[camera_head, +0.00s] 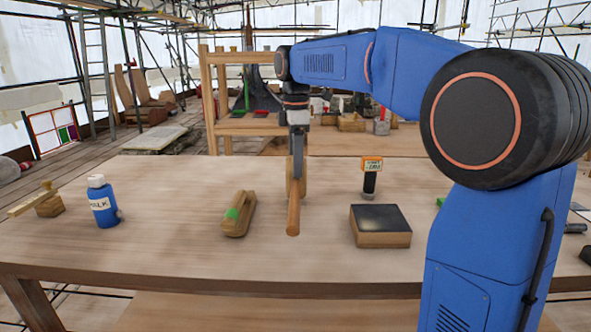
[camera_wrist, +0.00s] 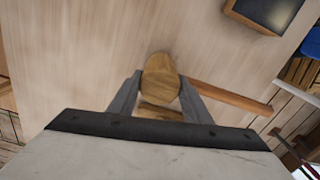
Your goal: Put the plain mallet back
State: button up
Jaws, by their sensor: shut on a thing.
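In the head view the handle points down toward the near side of the bench. In the wrist view the rounded mallet head (camera_wrist: 160,76) sits between the two grey fingers of my gripper (camera_wrist: 160,92), and the handle (camera_wrist: 232,95) runs off to the right. The gripper is shut on the head. I cannot tell whether the mallet touches the bench.
A wooden block tool with a green patch (camera_head: 238,214) lies left of the mallet. A dark-topped wooden box (camera_head: 380,226) and a labelled upright tool (camera_head: 371,178) stand to the right. A blue bottle (camera_head: 104,203) stands farther left. A wooden rack (camera_head: 209,100) is behind the bench.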

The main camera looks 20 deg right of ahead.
jog(key=shift+f, duration=1.05)
jog(key=o, duration=1.5)
jog(key=shift+f, duration=0.1)
notch_tip(320, 180, up, 12)
jog(key=shift+r, duration=0.15)
